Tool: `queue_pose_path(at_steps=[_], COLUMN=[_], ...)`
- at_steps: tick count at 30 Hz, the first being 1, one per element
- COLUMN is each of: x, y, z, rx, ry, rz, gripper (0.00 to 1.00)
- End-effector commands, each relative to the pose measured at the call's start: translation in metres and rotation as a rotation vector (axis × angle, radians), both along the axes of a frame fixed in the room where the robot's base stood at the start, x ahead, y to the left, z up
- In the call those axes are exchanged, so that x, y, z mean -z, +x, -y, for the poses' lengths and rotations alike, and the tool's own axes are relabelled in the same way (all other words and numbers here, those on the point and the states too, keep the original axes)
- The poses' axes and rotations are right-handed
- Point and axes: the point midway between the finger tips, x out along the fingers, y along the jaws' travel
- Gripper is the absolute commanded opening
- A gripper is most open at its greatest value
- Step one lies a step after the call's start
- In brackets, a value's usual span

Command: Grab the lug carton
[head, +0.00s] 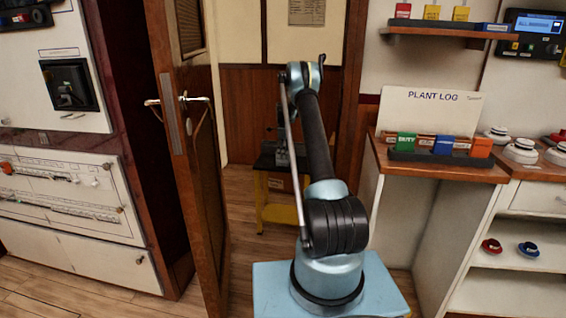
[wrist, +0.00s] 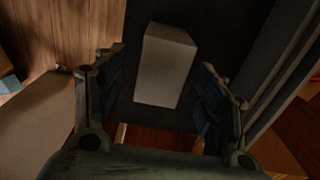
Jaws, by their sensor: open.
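A plain pale box (wrist: 165,68), probably the lug carton, shows in the wrist view on a dark surface (wrist: 222,30). No label can be read on it. My gripper (wrist: 163,66) is open, with one finger on each side of the box in the picture. I cannot tell how far the fingertips are from the box, and no grip on it shows. In the head view, my arm reaches through the doorway to a yellow-framed stand (head: 276,214). There my arm and the dark parts around it hide the pale box.
An open wooden door (head: 197,230) with a lever handle (head: 178,101) stands left of my arm. The door frame and a white shelf unit (head: 400,225) are close on the right. An orange-brown box (head: 279,182) sits low in the stand. Wooden floor shows around it.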

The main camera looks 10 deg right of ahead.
Motion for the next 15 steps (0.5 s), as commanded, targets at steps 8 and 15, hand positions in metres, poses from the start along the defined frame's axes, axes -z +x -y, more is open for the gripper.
queue_pose_path(at_steps=[8, 15], x=[0.014, 0.046], y=[0.001, 0.003], z=[-0.001, -0.003], rx=[0.0, 0.0], ry=[0.0, 0.0], rz=[0.0, 0.0], gripper=[0.65, 0.65])
